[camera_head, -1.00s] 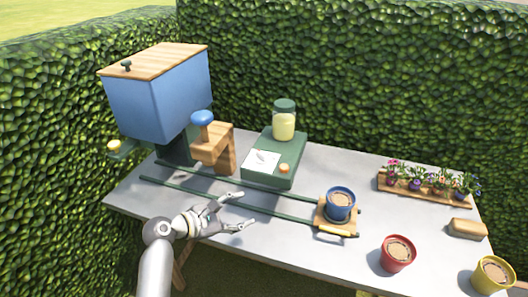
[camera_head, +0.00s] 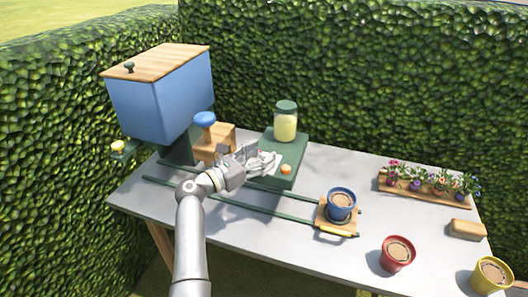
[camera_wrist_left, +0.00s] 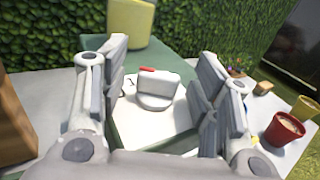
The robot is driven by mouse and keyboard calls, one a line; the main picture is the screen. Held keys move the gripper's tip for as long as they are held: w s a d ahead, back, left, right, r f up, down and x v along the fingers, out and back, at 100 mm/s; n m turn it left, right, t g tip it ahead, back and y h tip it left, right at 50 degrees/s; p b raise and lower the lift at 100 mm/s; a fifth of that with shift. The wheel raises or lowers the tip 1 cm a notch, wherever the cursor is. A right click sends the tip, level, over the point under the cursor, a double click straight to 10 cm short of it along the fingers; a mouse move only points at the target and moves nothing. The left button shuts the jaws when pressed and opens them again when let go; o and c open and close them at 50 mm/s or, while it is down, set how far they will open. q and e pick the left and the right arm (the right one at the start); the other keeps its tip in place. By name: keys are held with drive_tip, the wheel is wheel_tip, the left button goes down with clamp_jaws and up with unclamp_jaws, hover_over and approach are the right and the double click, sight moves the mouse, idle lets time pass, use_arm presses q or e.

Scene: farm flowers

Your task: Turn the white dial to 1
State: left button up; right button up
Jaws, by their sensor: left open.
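The white dial (camera_wrist_left: 155,92) with a red mark on its top stands on a white panel on the green box (camera_head: 287,178). In the left wrist view it sits between the two fingers of my left gripper (camera_wrist_left: 163,85), which is open. Gaps show between the fingers and the dial. In the head view my left gripper (camera_head: 262,161) is over the panel and hides the dial. My right gripper is not in view.
A jar (camera_head: 286,122) and an orange button (camera_head: 286,169) are on the green box. A wooden block with a blue knob (camera_head: 205,119) and a blue hopper (camera_head: 165,95) stand left. A blue pot (camera_head: 341,203) is on the rail carriage. Red (camera_head: 397,254) and yellow (camera_head: 491,276) pots stand right.

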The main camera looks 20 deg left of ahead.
use_arm(q)
drive_tip(key=shift+x, duration=0.85)
drive_tip(key=c, duration=1)
drive_tip(key=shift+c, duration=0.2)
drive_tip(key=shift+m, duration=0.3)
drive_tip(key=m+g+h+b, duration=0.1)
drive_tip(key=g+h, duration=0.1)
drive_tip(key=m+g+h+b, duration=0.1)
drive_tip(key=m+h, duration=0.1)
drive_tip(key=shift+a+f+g+b, duration=0.1)
drive_tip(key=shift+f+g+b, duration=0.1)
drive_tip(key=shift+g+b, duration=0.2)
drive_tip(key=m+g+h+b, duration=0.2)
drive_tip(key=g, duration=0.1)
drive_tip(key=shift+r+m+g+h+b, duration=0.2)
drive_tip(key=shift+m+g+h+b, duration=0.6)
drive_tip(key=shift+m+g+b, duration=0.55)
